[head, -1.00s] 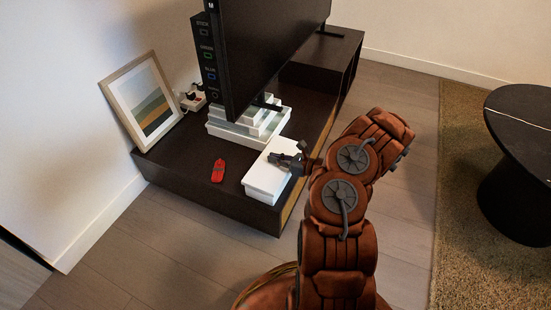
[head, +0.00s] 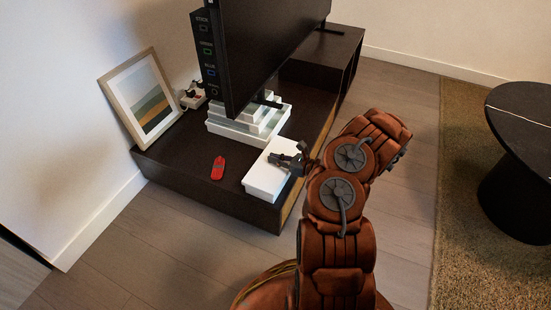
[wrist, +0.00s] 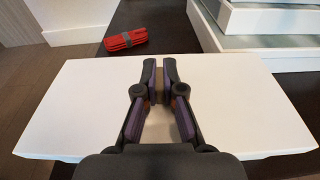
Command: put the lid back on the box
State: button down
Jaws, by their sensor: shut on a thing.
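A white box (head: 262,185) stands near the front corner of the dark low TV cabinet, with its white lid (head: 272,165) over its top. In the wrist view the lid (wrist: 80,115) spreads wide below my gripper. My gripper (head: 290,159) is over the lid's right part. In the wrist view my gripper (wrist: 160,78) is shut on a small tan piece at the middle of the lid, which looks like its handle. The fingers hide most of that piece. I cannot tell whether the lid sits fully down on the box.
A red object (head: 218,169) lies left of the box on the cabinet (head: 180,148). Stacked pale boxes (head: 235,128) stand behind, below the TV (head: 265,50). A framed picture (head: 142,100) leans on the wall. A round dark table (head: 520,115) is at right.

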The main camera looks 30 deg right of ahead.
jog(key=shift+f, duration=0.55)
jog(key=c, duration=1.2)
grip_release()
jog(key=shift+r, duration=0.1)
jog(key=v, duration=1.2)
